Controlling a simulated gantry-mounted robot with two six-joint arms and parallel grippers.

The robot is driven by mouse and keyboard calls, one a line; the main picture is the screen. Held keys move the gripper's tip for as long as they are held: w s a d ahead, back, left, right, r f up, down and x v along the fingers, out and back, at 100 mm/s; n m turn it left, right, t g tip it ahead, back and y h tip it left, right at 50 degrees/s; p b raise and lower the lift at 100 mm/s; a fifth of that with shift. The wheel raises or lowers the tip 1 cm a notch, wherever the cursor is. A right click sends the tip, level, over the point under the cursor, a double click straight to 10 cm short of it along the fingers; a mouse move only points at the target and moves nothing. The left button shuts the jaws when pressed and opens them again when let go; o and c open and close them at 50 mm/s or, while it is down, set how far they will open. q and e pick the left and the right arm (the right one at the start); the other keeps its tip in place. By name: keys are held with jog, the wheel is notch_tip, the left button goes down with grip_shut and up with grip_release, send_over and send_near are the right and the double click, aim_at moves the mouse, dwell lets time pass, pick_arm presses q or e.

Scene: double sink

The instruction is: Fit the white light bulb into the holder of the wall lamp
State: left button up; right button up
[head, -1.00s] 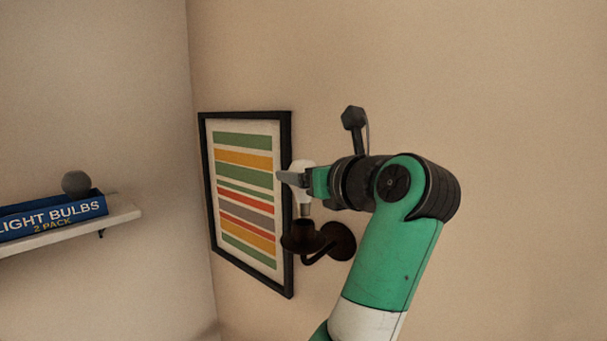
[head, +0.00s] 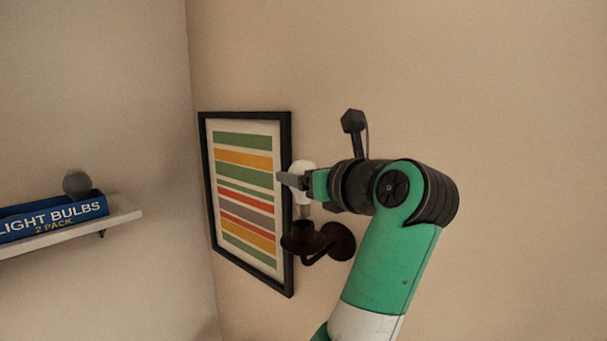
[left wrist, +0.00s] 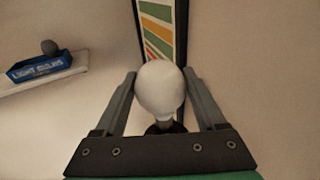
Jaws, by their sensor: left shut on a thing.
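The white light bulb (head: 304,168) is held upright, base down, in my left gripper (head: 296,181). In the left wrist view the bulb (left wrist: 161,89) sits between the two fingers of the left gripper (left wrist: 161,80). The dark wall lamp (head: 339,241) has an upward-facing holder (head: 300,238) directly below the bulb. The bulb's base is at the holder's mouth; I cannot tell how far it is inside. In the left wrist view the lamp is mostly hidden behind the bulb. My right gripper is not in view.
A framed striped picture (head: 245,200) hangs on the wall just behind and left of the lamp. A white shelf (head: 122,209) at the left carries a blue light bulb box (head: 52,216) with a grey bulb (head: 76,183) in it. The wall to the right is bare.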

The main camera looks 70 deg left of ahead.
aim_at(304, 201)
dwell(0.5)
pick_arm(q)
jog(key=shift+f+b, duration=1.2)
jog(key=shift+f, duration=0.85)
jog(key=o, duration=0.9)
jog(key=shift+o, duration=0.2)
jog(key=shift+d, duration=0.1)
jog(key=d+r+b, duration=0.1)
jog(key=d+r, duration=0.1)
jog(key=d, duration=0.9)
jog(key=shift+w+d, duration=0.15)
jog(key=shift+w, duration=0.25)
